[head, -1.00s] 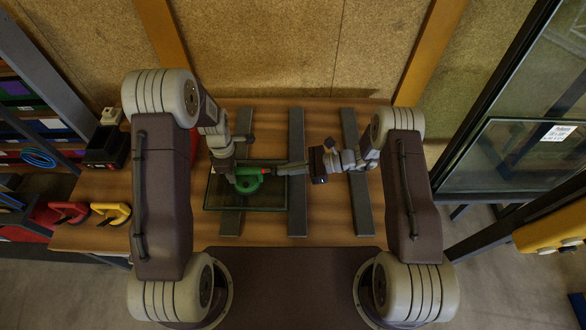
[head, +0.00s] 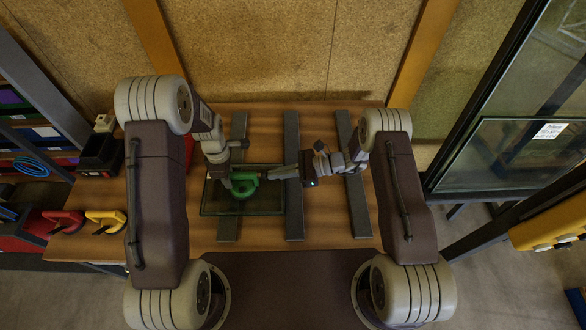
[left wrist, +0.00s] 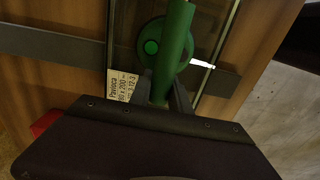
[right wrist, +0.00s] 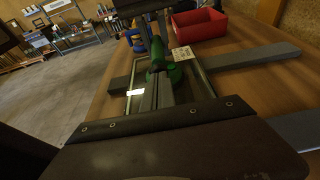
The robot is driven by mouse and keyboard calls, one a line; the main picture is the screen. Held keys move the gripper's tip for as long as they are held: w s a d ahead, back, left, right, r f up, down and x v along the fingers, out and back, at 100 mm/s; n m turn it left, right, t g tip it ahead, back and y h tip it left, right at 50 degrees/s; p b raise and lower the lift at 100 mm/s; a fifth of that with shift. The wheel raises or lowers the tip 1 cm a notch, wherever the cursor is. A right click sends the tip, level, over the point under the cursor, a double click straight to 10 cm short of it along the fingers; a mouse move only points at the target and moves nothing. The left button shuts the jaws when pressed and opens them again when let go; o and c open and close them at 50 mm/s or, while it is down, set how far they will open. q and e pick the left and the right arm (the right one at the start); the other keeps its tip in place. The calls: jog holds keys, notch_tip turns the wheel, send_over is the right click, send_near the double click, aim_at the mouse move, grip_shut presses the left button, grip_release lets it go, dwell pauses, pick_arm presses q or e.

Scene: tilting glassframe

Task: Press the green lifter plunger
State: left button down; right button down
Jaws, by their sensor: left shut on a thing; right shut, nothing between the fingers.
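The green lifter (head: 245,190) sits on a small glass pane (head: 262,207) on the table. In the left wrist view its green handle (left wrist: 176,35) runs above a round green base (left wrist: 152,47). My left gripper (left wrist: 171,88) is shut on the handle. My right gripper (head: 270,176) is shut and empty, its fingertips pointing left at the lifter's right end. In the right wrist view the closed fingers (right wrist: 157,82) meet or nearly meet the green lifter (right wrist: 175,72); I cannot tell whether they touch. The plunger itself is hidden behind the fingertips.
The pane lies across dark bars (head: 292,215) on the wooden table. Red (head: 66,222) and yellow (head: 106,220) lifters lie at the left edge. A red bin (right wrist: 199,23) shows in the right wrist view. A large framed glass (head: 515,155) stands at right.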

jog(key=v, duration=1.2)
jog(key=shift+d+f, duration=0.25)
jog(key=shift+d, duration=0.1)
pick_arm(q)
jog(key=c, duration=1.1)
grip_release()
jog(key=shift+c, duration=0.2)
pick_arm(e)
jog(key=shift+w, duration=0.1)
pick_arm(q)
notch_tip(320, 180, up, 12)
